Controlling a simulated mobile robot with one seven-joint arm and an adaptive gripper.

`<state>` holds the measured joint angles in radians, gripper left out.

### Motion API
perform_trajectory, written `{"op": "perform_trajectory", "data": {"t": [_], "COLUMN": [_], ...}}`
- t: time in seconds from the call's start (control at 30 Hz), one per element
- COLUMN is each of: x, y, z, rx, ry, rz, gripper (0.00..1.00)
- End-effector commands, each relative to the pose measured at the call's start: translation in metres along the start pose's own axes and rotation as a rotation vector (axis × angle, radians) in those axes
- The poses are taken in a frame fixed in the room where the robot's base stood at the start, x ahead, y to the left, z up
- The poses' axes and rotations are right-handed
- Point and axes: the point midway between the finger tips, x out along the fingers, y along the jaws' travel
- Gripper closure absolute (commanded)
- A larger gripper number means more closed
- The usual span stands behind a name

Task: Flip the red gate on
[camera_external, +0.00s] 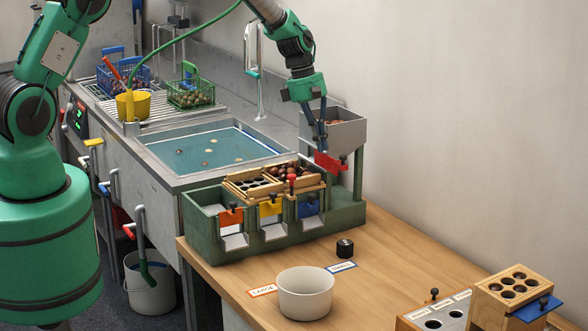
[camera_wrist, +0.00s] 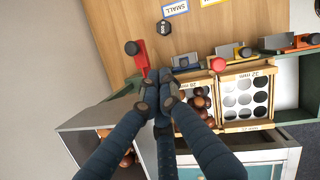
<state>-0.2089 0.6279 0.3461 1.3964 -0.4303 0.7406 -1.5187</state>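The red gate (camera_external: 328,162) sits at the lower front of the grey hopper (camera_external: 347,134) at the right end of the green sorting stand. In the wrist view the red gate (camera_wrist: 138,58) is a red strip with a black knob (camera_wrist: 131,47). My gripper (camera_external: 322,146) points down in front of the hopper, close to the red gate. In the wrist view the fingertips of my gripper (camera_wrist: 158,82) are drawn together beside the gate's near end. I see nothing held between them. I cannot tell whether they touch the gate.
Sieve trays (camera_external: 252,187) with chestnuts lie on the stand, left of the gate. Orange (camera_external: 231,216), yellow (camera_external: 270,208) and blue (camera_external: 309,209) gates line its front. A white bowl (camera_external: 305,294) and a black weight (camera_external: 344,248) stand on the wooden table. The sink (camera_external: 160,138) is behind.

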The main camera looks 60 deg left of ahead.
Motion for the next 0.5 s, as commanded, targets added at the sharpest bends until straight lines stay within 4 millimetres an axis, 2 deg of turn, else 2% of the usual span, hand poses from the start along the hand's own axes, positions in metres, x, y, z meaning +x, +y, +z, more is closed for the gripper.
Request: {"op": "perform_trajectory", "data": {"t": [0.03,0.2,0.5], "x": [-0.012,-0.043,-0.086], "y": [0.002,0.002,0.002], "z": [0.003,0.003,0.003], "rx": [0.003,0.003,0.002], "ry": [-0.001,-0.002,-0.001], "rz": [0.006,0.006,0.004], "gripper": [1.00,1.00,1.00]}}
